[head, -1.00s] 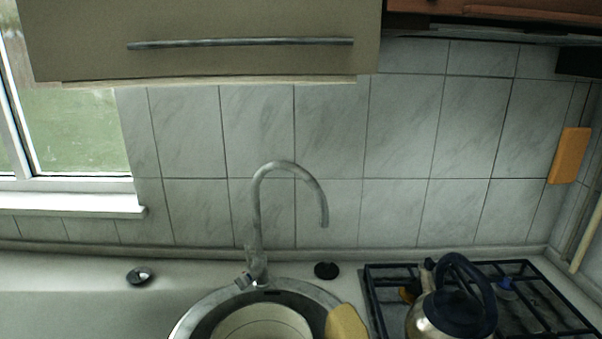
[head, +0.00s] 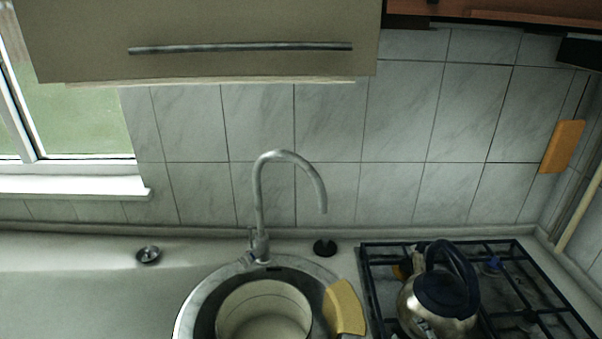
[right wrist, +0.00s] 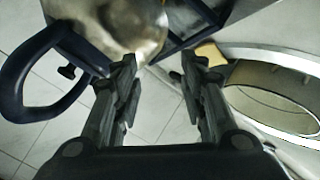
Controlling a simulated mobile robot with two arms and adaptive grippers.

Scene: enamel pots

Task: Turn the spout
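The faucet with its tall curved spout (head: 322,194) stands behind the round sink (head: 192,304) in the head view. The spout arches to the right and its tip points down. A pale pot (head: 230,316) sits in the sink. In the right wrist view my right gripper (right wrist: 157,72) is open and empty, its two fingers apart. It shows the steel kettle (right wrist: 125,22) to the left of the fingers and the sink rim (right wrist: 236,52) to the right. The faucet is not in the right wrist view. My left gripper is in neither view.
The kettle also shows on the gas stove (head: 518,243) at right in the head view. A yellow sponge-like piece (head: 345,308) lies on the sink's right rim. Two small stoppers (head: 148,255) (head: 325,248) lie on the counter (head: 70,285). A cupboard (head: 230,25) hangs above.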

